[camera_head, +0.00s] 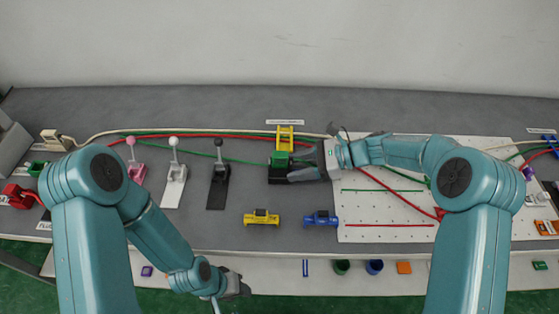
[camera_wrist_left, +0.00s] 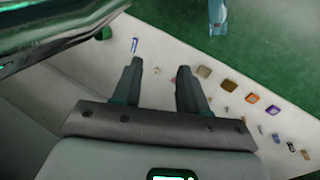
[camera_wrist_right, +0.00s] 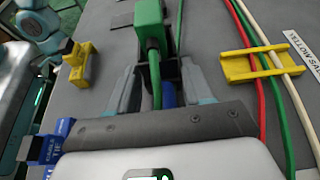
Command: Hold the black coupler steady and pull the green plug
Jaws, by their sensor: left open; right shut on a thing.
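The black coupler (camera_head: 281,179) sits on the grey bench at the middle, with the green plug (camera_head: 281,159) at its far side. In the right wrist view, the green plug (camera_wrist_right: 149,22) stands against the black coupler (camera_wrist_right: 171,69), and a green cable runs from it between my fingers. My right gripper (camera_head: 296,172) is shut on the black coupler, reaching in from the right; its fingers hide part of it. My left gripper (camera_head: 236,291) is low in front of the bench edge, far from the plug. In the left wrist view its fingers (camera_wrist_left: 158,75) are open and empty.
A yellow cable bracket (camera_head: 286,134) stands behind the plug, with red, green and cream cables passing it. A yellow block (camera_head: 262,217) and a blue block (camera_head: 321,218) lie in front. Pink, white and black levers (camera_head: 219,170) stand left. A white pegboard (camera_head: 390,232) lies right.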

